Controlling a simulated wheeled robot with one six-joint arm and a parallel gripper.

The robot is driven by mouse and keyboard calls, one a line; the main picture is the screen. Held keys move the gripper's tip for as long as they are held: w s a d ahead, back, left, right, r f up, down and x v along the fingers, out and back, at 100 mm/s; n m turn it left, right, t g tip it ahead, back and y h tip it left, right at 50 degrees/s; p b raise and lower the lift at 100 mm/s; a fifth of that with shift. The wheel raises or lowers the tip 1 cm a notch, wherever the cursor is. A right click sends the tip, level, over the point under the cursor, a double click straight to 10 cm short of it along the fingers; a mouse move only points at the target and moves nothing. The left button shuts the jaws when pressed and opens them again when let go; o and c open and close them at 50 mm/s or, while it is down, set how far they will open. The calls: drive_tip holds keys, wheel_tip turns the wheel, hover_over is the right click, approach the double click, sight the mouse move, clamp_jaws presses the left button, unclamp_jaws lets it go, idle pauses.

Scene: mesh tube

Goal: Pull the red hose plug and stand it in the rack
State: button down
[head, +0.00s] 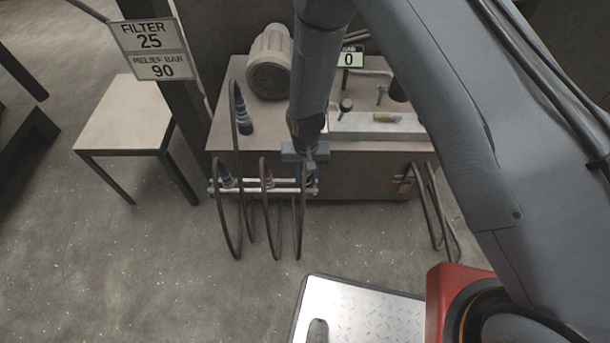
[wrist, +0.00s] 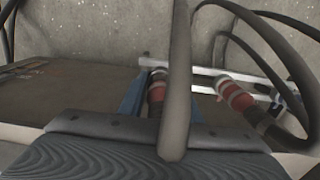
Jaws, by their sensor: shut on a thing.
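My gripper (head: 309,165) is at the right end of the rack, pointing down. It is shut on a red hose plug (wrist: 156,95), which shows between its blue fingers in the wrist view. The plug's grey hose (wrist: 176,70) loops up across the wrist camera. The rack (head: 247,187) is a pair of pale rails along the bench's front. The held plug is at the rails; whether it is seated in them I cannot tell. A second red plug (head: 267,178) stands in the middle of the rack and also shows in the wrist view (wrist: 236,96).
A blue-banded plug (head: 225,177) stands at the rack's left. A blue plug (head: 243,115) with a looping hose is on the bench (head: 222,132). A motor (head: 269,68) and a grey block (head: 350,127) stand behind. Hose loops hang below the rack.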

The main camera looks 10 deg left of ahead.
drive_tip(key=shift+f+b, duration=0.3)
drive_tip(key=shift+f, duration=0.4)
idle(0.6)
drive_tip(key=c, duration=1.2)
unclamp_jaws()
drive_tip(key=shift+r+p, duration=0.6)
drive_tip(key=shift+r, duration=3.45)
drive_tip(key=s+d+r, duration=0.1)
drive_tip(key=d+r, duration=0.4)
drive_tip(key=r, duration=0.6)
drive_tip(key=s+d+r, duration=0.1)
drive_tip(key=d+r, duration=0.5)
drive_tip(key=r, duration=0.6)
drive_tip(key=s+d+r, duration=1.2)
drive_tip(key=s+r, duration=0.2)
drive_tip(key=d+r+m+p, duration=0.1)
drive_tip(key=d+r+p, duration=0.3)
drive_tip(key=p, duration=0.4)
drive_tip(key=d+r+m+p, duration=0.1)
drive_tip(key=d+r+p, duration=0.3)
drive_tip(key=p, duration=0.5)
drive_tip(key=shift+d+r+m, duration=0.3)
drive_tip(key=shift+d+r, duration=0.05)
drive_tip(key=shift+d, duration=0.2)
